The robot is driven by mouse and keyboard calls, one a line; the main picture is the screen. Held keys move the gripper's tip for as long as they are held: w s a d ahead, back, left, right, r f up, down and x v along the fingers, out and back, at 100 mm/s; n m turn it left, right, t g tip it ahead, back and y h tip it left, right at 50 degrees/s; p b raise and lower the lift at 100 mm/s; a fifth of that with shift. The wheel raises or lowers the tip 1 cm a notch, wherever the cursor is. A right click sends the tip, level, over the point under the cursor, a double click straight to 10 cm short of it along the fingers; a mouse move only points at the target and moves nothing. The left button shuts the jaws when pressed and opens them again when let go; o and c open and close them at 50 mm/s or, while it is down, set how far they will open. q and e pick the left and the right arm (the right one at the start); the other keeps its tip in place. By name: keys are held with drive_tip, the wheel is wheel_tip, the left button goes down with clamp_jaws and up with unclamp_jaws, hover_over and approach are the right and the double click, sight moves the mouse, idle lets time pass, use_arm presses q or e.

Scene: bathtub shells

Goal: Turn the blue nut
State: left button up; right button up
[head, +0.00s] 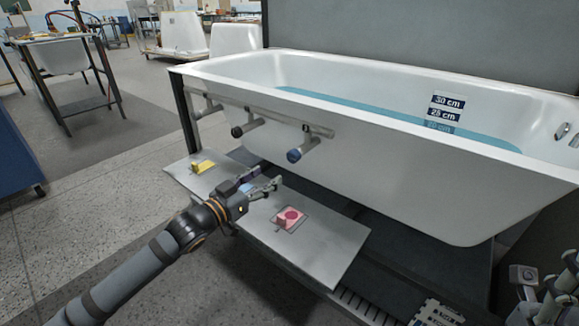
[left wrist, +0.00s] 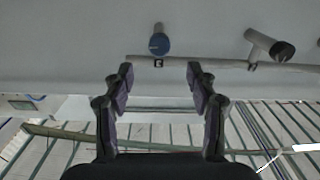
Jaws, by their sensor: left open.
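The blue nut (head: 294,155) sits at the end of a short pipe stub on the rail under the bathtub's near rim. It also shows in the left wrist view (left wrist: 159,45), above and between my fingertips. My left gripper (head: 275,182) is open and empty, below and a little left of the blue nut, over the grey plate. In the left wrist view its two fingers (left wrist: 160,74) stand wide apart, clear of the nut.
A second stub with a dark nut (head: 237,132) is left of the blue one. The white bathtub (head: 400,160) holds water. The grey plate (head: 325,255) carries a yellow piece (head: 203,167) and a pink piece (head: 290,218). Open floor lies to the left.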

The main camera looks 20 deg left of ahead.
sight(291, 159)
use_arm(q)
drive_tip(key=b+x, duration=0.7)
drive_tip(key=x, duration=0.3)
drive_tip(key=shift+w+d, duration=0.15)
